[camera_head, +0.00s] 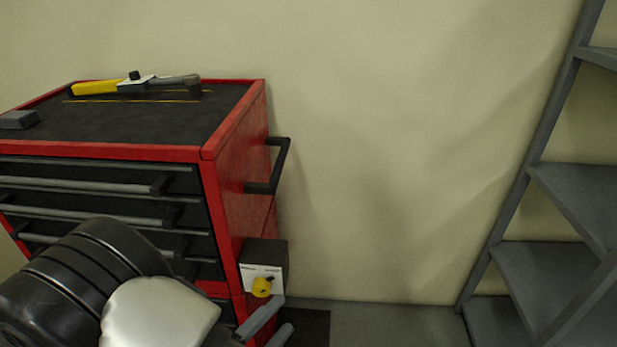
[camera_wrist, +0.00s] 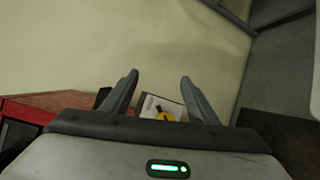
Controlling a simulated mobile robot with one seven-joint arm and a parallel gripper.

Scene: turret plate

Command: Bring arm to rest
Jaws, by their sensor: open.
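My gripper (camera_wrist: 158,76) is open, with its two grey fingers apart and nothing between the tips in the wrist view. In the head view my gripper (camera_head: 266,322) shows only as two grey fingers at the bottom, low in front of the cabinet's right side. My arm's black and silver links fill the lower left there and hide part of the drawers. A dark box with a white plate (camera_head: 250,270) and a yellow knob (camera_head: 261,288) sits at the cabinet's side, just above the fingers. The yellow knob (camera_wrist: 165,116) also shows between the fingers in the wrist view, apart from the tips.
A red tool cabinet (camera_head: 235,150) with black drawers stands at left, with a black side handle (camera_head: 279,170). A yellow-handled tool (camera_head: 97,87) and a grey block (camera_head: 18,120) lie on its top. Grey shelving (camera_head: 560,260) stands at right. Bare wall and floor lie between.

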